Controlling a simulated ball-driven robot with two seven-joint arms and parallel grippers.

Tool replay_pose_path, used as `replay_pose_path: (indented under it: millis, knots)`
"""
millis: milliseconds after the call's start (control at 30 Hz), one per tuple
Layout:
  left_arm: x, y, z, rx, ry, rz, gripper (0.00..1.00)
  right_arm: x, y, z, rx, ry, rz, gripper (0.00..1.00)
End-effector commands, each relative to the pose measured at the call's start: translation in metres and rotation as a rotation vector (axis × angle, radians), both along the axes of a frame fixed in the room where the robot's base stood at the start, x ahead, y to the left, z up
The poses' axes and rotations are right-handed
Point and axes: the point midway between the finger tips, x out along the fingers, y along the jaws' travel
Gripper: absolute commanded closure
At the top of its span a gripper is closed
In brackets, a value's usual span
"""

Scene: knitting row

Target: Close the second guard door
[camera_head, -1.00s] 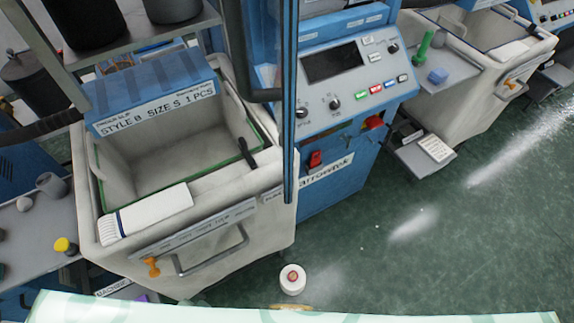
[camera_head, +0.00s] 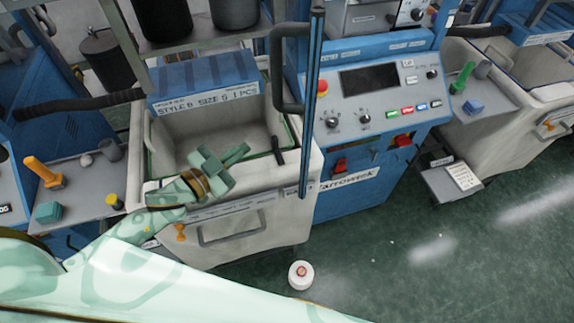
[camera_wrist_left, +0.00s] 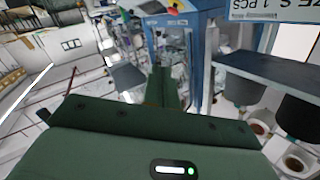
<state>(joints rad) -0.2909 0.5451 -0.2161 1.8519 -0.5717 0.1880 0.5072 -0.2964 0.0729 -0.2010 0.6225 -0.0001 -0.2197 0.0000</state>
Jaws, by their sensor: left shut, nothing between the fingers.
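A guard door (camera_head: 311,105) shows nearly edge-on as a tall, thin, dark and blue upright between the cream bin and the control panel. It stands out from its machine, open. Its black bar handle (camera_head: 274,70) is on its left side. My left gripper (camera_head: 240,154) is over the cream bin, left of the door, apart from the handle. Its green fingers are shut and empty. In the left wrist view its fingers (camera_wrist_left: 161,85) point away from the camera. The right gripper is not in view. Which door in the row this is cannot be read.
The cream bin (camera_head: 225,222) stands under a blue sign box (camera_head: 205,85). A blue machine with a control panel (camera_head: 370,95) is right of the door. A grey side table (camera_head: 85,195) is at left. A white spool (camera_head: 301,275) lies on the green floor, which is mostly clear at right.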

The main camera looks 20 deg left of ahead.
Motion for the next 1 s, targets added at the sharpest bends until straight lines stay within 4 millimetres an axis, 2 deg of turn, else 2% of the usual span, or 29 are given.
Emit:
replay_pose_path:
  millis: [33, 100, 200, 300, 400, 533, 667, 1000]
  knots:
    - [-0.002, -0.003, 0.013, -0.040, -0.023, -0.122, 1.00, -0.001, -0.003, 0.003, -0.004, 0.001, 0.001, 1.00]
    - [-0.013, -0.010, 0.026, -0.113, -0.016, -0.317, 1.00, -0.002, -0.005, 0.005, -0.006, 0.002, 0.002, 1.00]
    - [-0.035, -0.009, 0.038, -0.193, 0.059, -0.558, 1.00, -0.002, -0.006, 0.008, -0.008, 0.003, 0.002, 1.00]
    - [-0.056, -0.002, 0.045, -0.246, 0.161, -0.729, 1.00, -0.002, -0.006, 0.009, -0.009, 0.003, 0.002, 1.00]
    - [-0.069, 0.005, 0.049, -0.277, 0.243, -0.826, 1.00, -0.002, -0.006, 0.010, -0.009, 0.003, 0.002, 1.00]
    - [-0.075, 0.005, 0.052, -0.297, 0.285, -0.872, 1.00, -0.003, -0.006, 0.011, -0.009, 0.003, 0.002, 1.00]
    - [-0.073, -0.009, 0.054, -0.301, 0.285, -0.876, 1.00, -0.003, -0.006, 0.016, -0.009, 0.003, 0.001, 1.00]
    - [-0.058, -0.078, 0.055, -0.303, 0.281, -0.874, 1.00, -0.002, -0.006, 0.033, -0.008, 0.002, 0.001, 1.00]
